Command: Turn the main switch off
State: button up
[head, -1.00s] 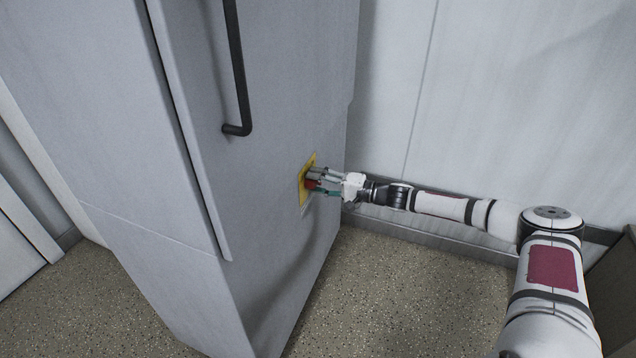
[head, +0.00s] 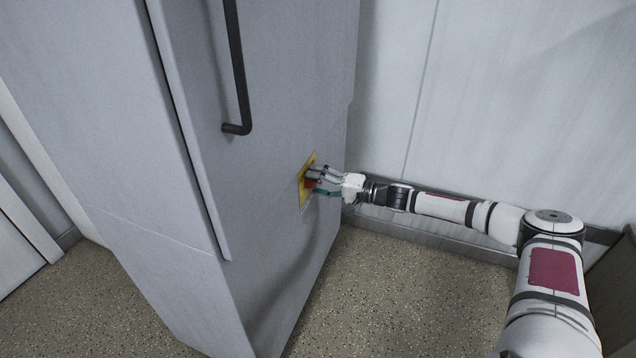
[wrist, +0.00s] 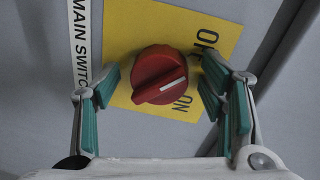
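The main switch is a round red knob (wrist: 160,75) with a white line, on a yellow plate (wrist: 120,30). The line's right end points nearer the "ON" lettering than the partly visible upper lettering. In the head view the yellow plate (head: 304,190) is on the side of the grey cabinet, and the red knob is largely behind the fingers. My gripper (wrist: 157,88) has its green-padded fingers on either side of the knob, with visible gaps to it. In the head view my gripper (head: 320,182) is right at the plate.
The tall grey cabinet (head: 110,100) has a black bar handle (head: 240,80) up and left of the switch. A white "MAIN SWITCH" label (wrist: 82,45) is beside the plate. A pale wall (head: 500,100) stands behind my arm. The speckled floor (head: 400,290) is clear.

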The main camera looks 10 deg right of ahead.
jog(key=v, duration=1.2)
dwell(0.3)
